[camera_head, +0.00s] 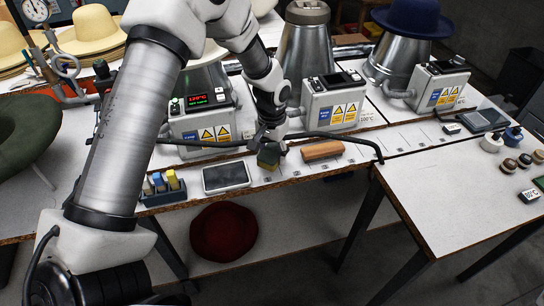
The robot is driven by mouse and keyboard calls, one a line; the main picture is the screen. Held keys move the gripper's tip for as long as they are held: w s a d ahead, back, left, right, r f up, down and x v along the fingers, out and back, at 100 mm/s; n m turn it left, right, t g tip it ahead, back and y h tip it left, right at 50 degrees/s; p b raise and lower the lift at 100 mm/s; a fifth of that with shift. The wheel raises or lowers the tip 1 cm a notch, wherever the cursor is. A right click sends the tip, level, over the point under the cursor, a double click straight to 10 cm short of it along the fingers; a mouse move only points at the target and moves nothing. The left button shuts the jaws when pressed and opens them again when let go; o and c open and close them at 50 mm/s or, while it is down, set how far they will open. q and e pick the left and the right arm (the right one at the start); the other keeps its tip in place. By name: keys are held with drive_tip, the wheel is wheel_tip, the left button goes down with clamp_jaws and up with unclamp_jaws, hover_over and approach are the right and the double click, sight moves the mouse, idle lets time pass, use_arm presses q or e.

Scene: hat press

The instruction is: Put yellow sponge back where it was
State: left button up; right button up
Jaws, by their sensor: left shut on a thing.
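My left gripper (270,146) points down from above and is shut on the sponge. The fingers hide the sponge's upper part. I cannot tell whether the sponge touches the table or hangs just above it. My right gripper is out of view.
Control boxes (334,108) stand behind, with a black cable along the front. A dark red hat (223,231) sits on the shelf below.

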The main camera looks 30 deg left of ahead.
sight(272, 160)
use_arm(q)
wheel_tip(272, 160, down, 3)
drive_tip(key=shift+a+r, duration=0.1)
drive_tip(key=o, duration=1)
wheel_tip(272, 160, up, 12)
drive_tip(key=shift+r+b, duration=0.1)
drive_tip(key=shift+b, duration=0.2)
